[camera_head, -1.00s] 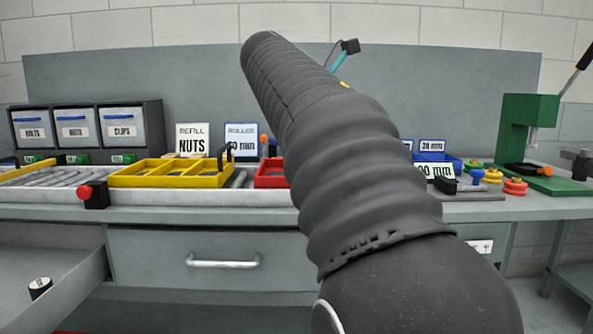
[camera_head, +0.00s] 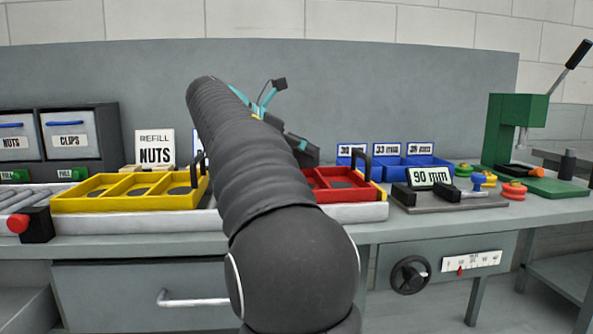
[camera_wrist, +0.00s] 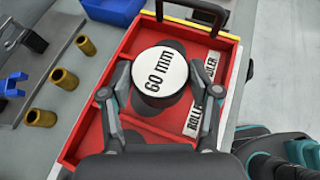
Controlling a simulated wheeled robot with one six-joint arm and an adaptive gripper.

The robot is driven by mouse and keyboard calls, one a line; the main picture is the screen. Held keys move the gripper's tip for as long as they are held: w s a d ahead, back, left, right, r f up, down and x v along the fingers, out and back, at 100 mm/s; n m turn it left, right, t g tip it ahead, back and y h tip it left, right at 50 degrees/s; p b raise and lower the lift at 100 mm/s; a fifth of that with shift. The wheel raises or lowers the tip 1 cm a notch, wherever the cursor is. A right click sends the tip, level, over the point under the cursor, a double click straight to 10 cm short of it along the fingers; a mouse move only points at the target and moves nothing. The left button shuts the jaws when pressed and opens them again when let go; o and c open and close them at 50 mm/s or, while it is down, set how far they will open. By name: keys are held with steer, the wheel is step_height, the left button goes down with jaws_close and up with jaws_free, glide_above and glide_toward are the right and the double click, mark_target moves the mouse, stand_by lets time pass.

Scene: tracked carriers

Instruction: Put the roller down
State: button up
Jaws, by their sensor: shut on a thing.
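In the wrist view, my gripper (camera_wrist: 170,84) is shut on a round roller (camera_wrist: 158,82) with a white end face marked "60 mm". The roller is over the red tray (camera_wrist: 82,133), in its far compartment area; I cannot tell whether it touches the tray floor. A white "ROLLER" label lies on the tray's right part, partly covered by a finger. In the head view the red tray (camera_head: 352,194) is on the bench right of my arm, which hides its left part. My gripper (camera_head: 303,150) shows there only in part, and the roller is hidden.
A yellow tray (camera_head: 130,199) with compartments stands left of my arm. Right of the red tray are a "90 mm" display fixture (camera_head: 430,178), blue bins (camera_head: 416,163) and a green press (camera_head: 515,130).

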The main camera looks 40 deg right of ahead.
steer(key=shift+w+d+f, duration=0.2)
steer(key=shift+w+f, duration=0.4)
steer(key=shift+w, duration=0.25)
steer(key=shift+f+b, duration=0.8)
steer(key=shift+f, duration=1.1)
steer(key=o, duration=1.4)
steer(key=shift+f, duration=0.15)
steer(key=shift+a+r, duration=0.1)
steer(key=shift+r, duration=0.15)
steer(key=p+v, duration=0.3)
steer(key=v, duration=0.8)
steer(key=shift+a, duration=0.35)
